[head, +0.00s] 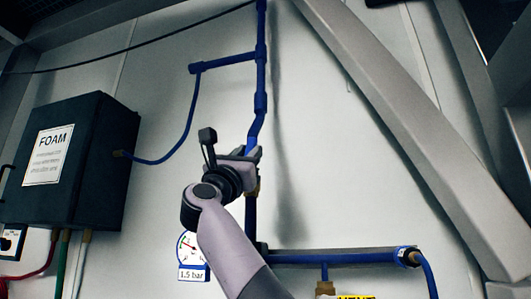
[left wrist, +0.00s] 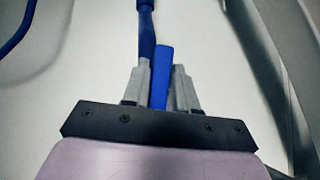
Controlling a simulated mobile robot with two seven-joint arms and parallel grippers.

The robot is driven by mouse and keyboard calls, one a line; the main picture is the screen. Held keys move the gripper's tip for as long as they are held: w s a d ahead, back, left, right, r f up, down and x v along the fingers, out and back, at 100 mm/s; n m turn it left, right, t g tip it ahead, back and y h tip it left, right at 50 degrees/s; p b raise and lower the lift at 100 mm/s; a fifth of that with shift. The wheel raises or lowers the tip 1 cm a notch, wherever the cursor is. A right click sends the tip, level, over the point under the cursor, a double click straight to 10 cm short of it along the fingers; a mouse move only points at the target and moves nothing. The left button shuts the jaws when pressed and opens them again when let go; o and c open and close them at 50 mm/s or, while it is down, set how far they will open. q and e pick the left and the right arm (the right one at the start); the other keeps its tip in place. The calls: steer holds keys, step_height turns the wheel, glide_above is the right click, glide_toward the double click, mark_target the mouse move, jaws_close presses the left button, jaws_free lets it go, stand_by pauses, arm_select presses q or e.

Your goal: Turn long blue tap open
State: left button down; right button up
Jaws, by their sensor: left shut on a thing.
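The long blue tap handle (left wrist: 162,72) stands between the two grey fingers of my left gripper (left wrist: 160,82) in the left wrist view. The fingers are shut on it. The handle points up and tilts slightly, beside the blue pipe (left wrist: 146,38). In the head view my left gripper (head: 250,158) is at the vertical blue pipe (head: 260,60), with the arm coming up from below. There the gripper hides most of the tap and its handle. My right gripper is not in view.
A dark box labelled FOAM (head: 100,150) hangs on the wall at left, joined by a blue hose (head: 178,155). A gauge marked 1.5 bar (head: 190,250) is beside my arm. A horizontal blue pipe (head: 340,256) runs lower right. A grey diagonal beam (head: 400,120) crosses the right side.

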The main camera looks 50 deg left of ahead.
arm_select(q)
steer(key=shift+a+r+n+y, duration=0.1)
steer(key=shift+n+y, duration=0.6)
steer(key=shift+s+a+n+g+y+p, duration=0.2)
steer(key=shift+n+g+y, duration=0.3)
steer(key=shift+n+y, duration=0.3)
steer(key=shift+s+a+n+g+y+p, duration=0.1)
steer(key=shift+n+g+y+p, duration=0.1)
steer(key=shift+n+g+y, duration=0.45)
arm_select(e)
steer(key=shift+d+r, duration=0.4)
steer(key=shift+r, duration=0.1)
arm_select(q)
steer(key=shift+n+y, duration=0.25)
steer(key=shift+n, duration=0.1)
steer(key=c, duration=1)
jaws_free()
steer(key=shift+o, duration=0.2)
